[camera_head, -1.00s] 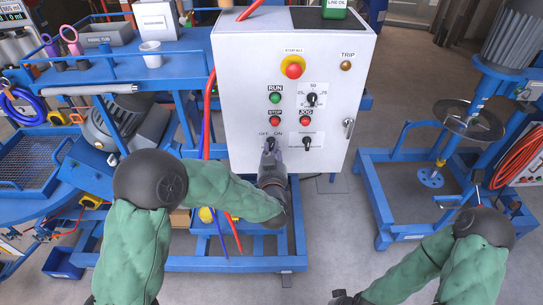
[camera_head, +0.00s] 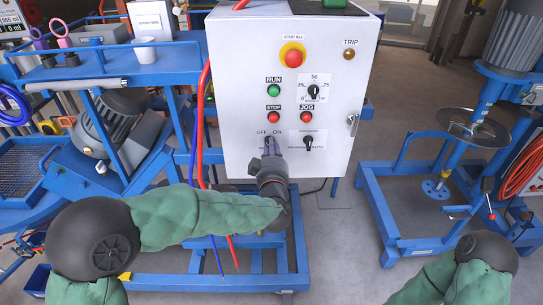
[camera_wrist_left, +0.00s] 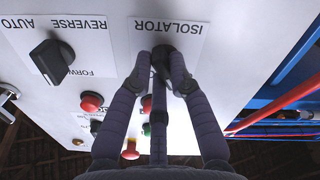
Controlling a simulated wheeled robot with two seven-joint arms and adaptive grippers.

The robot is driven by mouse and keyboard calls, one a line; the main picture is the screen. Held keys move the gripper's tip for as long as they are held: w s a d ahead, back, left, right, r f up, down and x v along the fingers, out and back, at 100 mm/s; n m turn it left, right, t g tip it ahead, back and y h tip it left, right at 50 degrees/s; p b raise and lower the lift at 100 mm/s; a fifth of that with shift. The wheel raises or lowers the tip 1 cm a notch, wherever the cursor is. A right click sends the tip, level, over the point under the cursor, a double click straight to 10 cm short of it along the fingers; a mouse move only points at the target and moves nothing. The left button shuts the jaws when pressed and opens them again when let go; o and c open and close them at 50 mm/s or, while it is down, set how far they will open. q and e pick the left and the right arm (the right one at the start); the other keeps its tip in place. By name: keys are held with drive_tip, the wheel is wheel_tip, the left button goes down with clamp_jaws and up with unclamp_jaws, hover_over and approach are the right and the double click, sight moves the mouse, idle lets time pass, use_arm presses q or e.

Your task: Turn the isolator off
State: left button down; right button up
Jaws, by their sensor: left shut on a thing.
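The isolator switch (camera_wrist_left: 161,56) is a dark knob on the white control panel (camera_head: 235,80), under the ISOLATOR label (camera_wrist_left: 168,28) in the left wrist view. In the head view its OFF and ON marks (camera_head: 269,132) show just above my left gripper (camera_head: 269,150). My left gripper reaches the panel's lower left, and its fingers close on the knob from both sides, as also seen in the left wrist view (camera_wrist_left: 162,68). The fingers mostly hide the knob, so its pointing direction is unclear. My right gripper is out of view, with only its arm at the lower right.
Near the isolator are the selector knob (camera_head: 308,143), red STOP button (camera_head: 273,117), red JOG button (camera_head: 306,117), green RUN button (camera_head: 274,90) and speed dial (camera_head: 313,90). The STOP ALL button (camera_head: 293,56) is higher. Red hose (camera_head: 201,130) runs down the panel's left side.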

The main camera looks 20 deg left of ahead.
use_arm(q)
drive_tip(key=shift+n+b, duration=0.65)
drive_tip(key=shift+n, duration=0.15)
drive_tip(key=c, duration=1.1)
unclamp_jaws()
drive_tip(key=shift+c, duration=0.2)
drive_tip(key=shift+s, duration=0.1)
drive_tip(key=v, duration=1.2)
